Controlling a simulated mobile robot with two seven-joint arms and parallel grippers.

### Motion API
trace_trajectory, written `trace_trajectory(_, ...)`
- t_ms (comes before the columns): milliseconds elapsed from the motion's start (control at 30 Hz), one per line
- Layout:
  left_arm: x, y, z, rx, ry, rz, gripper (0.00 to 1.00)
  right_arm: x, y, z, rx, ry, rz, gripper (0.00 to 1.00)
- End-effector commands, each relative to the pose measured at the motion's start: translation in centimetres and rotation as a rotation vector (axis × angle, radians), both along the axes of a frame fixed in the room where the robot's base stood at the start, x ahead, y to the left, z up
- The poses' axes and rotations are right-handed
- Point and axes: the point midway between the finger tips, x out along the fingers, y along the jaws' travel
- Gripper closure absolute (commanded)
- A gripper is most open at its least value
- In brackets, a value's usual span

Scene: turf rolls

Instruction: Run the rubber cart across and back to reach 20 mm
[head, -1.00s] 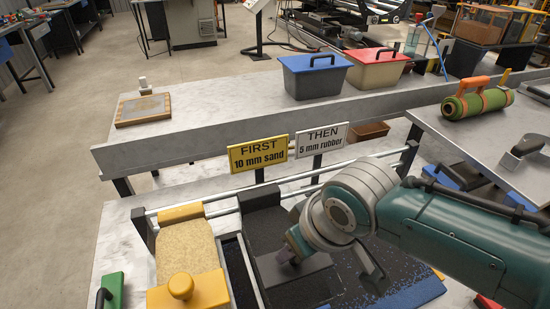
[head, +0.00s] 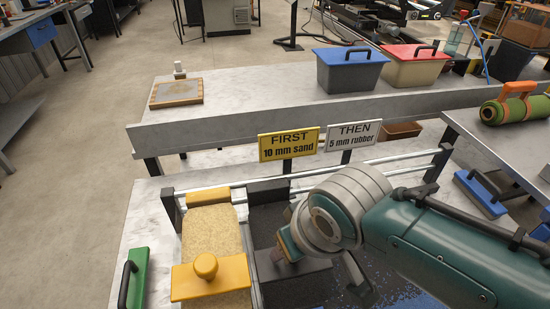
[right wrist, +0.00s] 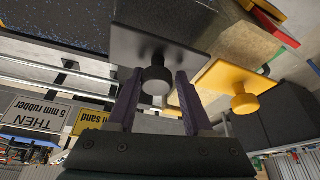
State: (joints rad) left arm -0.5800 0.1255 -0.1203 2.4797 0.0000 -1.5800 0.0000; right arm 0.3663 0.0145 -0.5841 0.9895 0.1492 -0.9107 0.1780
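The rubber cart is a dark grey plate with a knob (right wrist: 155,85); in the head view its plate (head: 305,286) lies over the black bed, right of the yellow cart. My right gripper (right wrist: 160,78) has its two purple fingers on either side of the knob; they look closed on it, though a slim gap seems to show on the right. The yellow cart (head: 210,278) with a round knob sits on the sand-coloured bed (head: 211,232). My left gripper is not in view.
A yellow sign (head: 288,144) reads "FIRST 10 mm sand" and a white sign (head: 352,135) "THEN 5 mm rubber". Metal rails (head: 390,166) run behind the beds. Lidded bins (head: 349,72) stand behind.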

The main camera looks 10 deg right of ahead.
Motion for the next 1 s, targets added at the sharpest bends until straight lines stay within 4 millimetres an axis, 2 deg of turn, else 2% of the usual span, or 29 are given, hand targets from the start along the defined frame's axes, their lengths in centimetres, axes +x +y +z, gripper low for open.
trace_trajectory(33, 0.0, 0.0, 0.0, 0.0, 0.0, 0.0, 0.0, 0.0, 0.2, 0.1, 0.004, -0.002, 0.002, 0.48)
trace_trajectory(200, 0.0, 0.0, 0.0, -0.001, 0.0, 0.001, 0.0, 0.0, 0.1, 0.0, 0.003, -0.001, 0.0, 0.29)
trace_trajectory(533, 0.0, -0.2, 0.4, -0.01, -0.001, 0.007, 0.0, -0.1, -0.1, 0.5, 0.0, -0.001, -0.002, 0.29)
trace_trajectory(833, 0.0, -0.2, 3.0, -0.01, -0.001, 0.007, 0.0, -1.7, -0.7, 4.9, 0.002, -0.003, -0.002, 0.29)
trace_trajectory(1000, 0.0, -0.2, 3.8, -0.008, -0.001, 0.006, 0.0, -2.7, -1.0, 7.3, 0.001, -0.003, -0.001, 0.29)
